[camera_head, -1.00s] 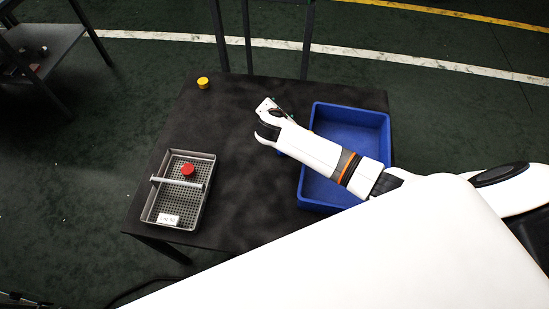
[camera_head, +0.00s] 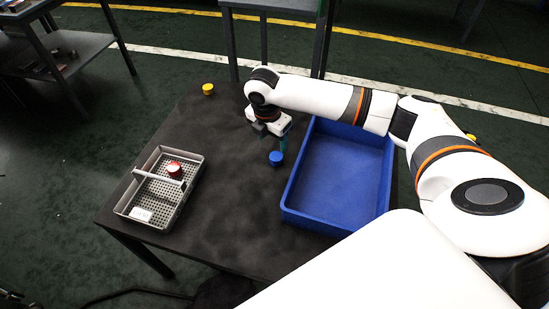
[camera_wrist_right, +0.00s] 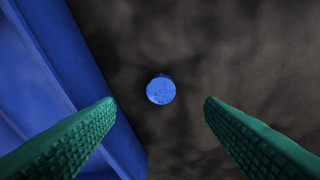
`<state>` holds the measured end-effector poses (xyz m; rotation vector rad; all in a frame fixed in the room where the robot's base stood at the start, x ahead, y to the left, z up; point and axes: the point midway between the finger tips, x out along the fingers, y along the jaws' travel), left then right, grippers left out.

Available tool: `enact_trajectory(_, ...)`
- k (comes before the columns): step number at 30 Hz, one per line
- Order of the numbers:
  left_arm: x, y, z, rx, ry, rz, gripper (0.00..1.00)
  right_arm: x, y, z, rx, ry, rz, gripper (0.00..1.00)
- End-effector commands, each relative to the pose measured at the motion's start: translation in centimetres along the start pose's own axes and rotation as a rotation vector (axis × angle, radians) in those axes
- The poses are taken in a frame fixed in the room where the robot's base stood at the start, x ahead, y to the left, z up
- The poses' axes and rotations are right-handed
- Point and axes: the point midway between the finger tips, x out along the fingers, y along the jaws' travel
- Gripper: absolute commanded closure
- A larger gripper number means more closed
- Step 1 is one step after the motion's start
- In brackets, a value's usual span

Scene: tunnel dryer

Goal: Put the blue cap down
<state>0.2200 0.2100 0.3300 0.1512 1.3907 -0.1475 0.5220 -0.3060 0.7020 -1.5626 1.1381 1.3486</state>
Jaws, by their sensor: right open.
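The blue cap (camera_head: 276,158) sits on the black table (camera_head: 235,205), just left of the blue bin. In the right wrist view the blue cap (camera_wrist_right: 161,90) lies on the dark tabletop, apart from both fingers. My right gripper (camera_head: 273,136) is above and beside the cap in the head view. In the right wrist view my right gripper (camera_wrist_right: 160,103) is open, with its green ridged fingers on either side of the cap and nothing between them held. My left gripper is not in view.
The blue bin (camera_head: 335,215) is empty and stands at the table's right. A grey perforated basket (camera_head: 190,192) with a red cap (camera_head: 173,168) stands at the left. A yellow cap (camera_head: 208,89) lies at the back left. The middle front of the table is clear.

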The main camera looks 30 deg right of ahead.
Motion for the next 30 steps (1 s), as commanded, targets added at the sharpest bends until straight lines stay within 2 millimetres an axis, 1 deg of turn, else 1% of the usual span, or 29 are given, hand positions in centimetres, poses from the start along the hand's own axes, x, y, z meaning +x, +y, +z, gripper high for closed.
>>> enact_trajectory(1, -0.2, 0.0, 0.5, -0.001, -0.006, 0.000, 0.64, 1.1, 0.0, 0.0, 0.000, 0.000, 0.001, 0.37)
enact_trajectory(3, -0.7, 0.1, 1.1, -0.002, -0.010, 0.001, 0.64, 2.2, 0.0, 0.0, 0.000, 0.001, 0.001, 0.37)
enact_trajectory(11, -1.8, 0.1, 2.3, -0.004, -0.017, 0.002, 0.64, 4.0, -0.1, -0.1, 0.000, 0.001, -0.001, 0.37)
enact_trajectory(19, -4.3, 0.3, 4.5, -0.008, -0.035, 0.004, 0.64, 7.7, -0.1, -0.5, 0.000, 0.001, -0.001, 0.37)
enact_trajectory(21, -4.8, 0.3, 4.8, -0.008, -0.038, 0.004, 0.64, 8.2, -0.1, -0.5, -0.001, 0.001, -0.001, 0.37)
enact_trajectory(24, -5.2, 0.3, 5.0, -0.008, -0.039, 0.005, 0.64, 8.6, -0.1, -0.5, -0.001, 0.001, -0.002, 0.37)
enact_trajectory(30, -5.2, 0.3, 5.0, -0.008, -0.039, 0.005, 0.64, 8.5, -0.1, -0.5, -0.001, 0.002, -0.003, 0.37)
